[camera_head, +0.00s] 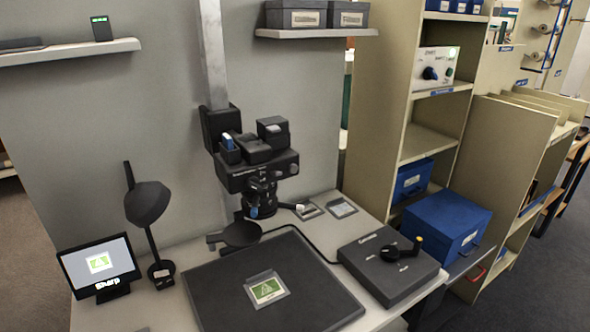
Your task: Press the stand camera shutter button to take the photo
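The stand camera (256,172) is a black unit with knobs and a downward lens, mounted on a pale vertical column (214,60) at the back of the table. A thin lever with a light tip (299,207) sticks out to the right near the lens. I cannot tell for sure which part is the shutter button. Below lies a dark baseboard (215,290) with a small green picture card (267,289) on it. Neither of my grippers is in view.
A black lamp (147,203) stands left of the baseboard. A dark control box (375,278) with a yellow-tipped crank sits at the right. Blue boxes (440,222) and a beige shelf (385,90) stand farther right. Wall shelves (315,33) hang above. The space over the baseboard is clear.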

